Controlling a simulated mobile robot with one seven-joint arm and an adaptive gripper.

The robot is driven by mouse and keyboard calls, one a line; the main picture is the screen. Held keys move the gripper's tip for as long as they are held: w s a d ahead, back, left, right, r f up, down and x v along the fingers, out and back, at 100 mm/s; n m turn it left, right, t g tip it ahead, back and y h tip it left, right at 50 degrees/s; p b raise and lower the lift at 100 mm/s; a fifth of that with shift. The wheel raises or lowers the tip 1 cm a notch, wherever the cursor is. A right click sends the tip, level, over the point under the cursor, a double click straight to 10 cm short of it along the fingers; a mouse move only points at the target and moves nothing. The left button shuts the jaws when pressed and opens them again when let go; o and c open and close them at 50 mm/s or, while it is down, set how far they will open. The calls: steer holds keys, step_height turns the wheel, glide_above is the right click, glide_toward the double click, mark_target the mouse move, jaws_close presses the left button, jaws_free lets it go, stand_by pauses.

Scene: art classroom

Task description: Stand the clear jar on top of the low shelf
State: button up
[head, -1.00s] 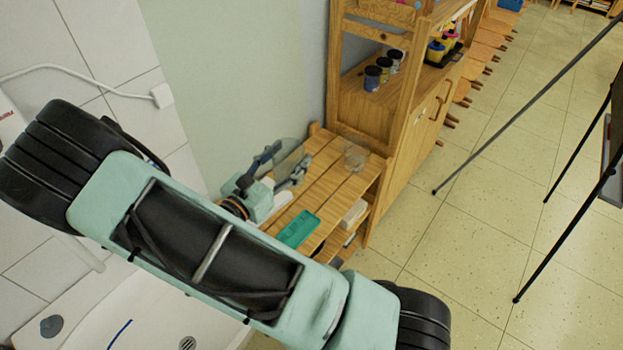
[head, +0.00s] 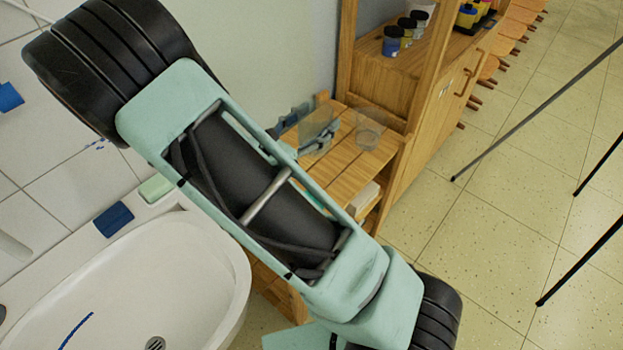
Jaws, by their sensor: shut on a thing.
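The low shelf (head: 350,163) is a slatted wooden unit against the wall, partly hidden behind my arm. My gripper (head: 304,134) shows only in part beyond the arm, over the left part of the shelf top. It is shut on the clear jar (head: 320,136), a see-through thing that is hard to make out. I cannot tell whether the jar touches the slats. A second clear container (head: 369,131) stands on the shelf top to the right of the gripper.
A wooden cabinet (head: 390,82) with several paint jars (head: 393,41) adjoins the shelf. A white sink (head: 190,265) is at the lower left. Dark stand legs (head: 540,112) cross the open tiled floor at right.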

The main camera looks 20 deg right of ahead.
steer(key=s+d+f+b, duration=0.1)
steer(key=d+f+b, duration=0.1)
steer(key=f+b, duration=0.55)
steer(key=s+d+f+b, duration=0.1)
steer(key=d+f+b, duration=0.3)
steer(key=b, duration=1.4)
glide_above(331, 171)
steer(key=shift+m+h, duration=0.3)
steer(key=shift+f, duration=6.85)
steer(key=shift+g, duration=0.3)
steer(key=shift+f, duration=0.2)
steer(key=o, duration=1.2)
steer(key=shift+r, duration=0.15)
steer(key=shift+s+a+r, duration=0.1)
steer(key=shift+a, duration=0.1)
steer(key=p+v, duration=0.2)
steer(key=v, duration=0.5)
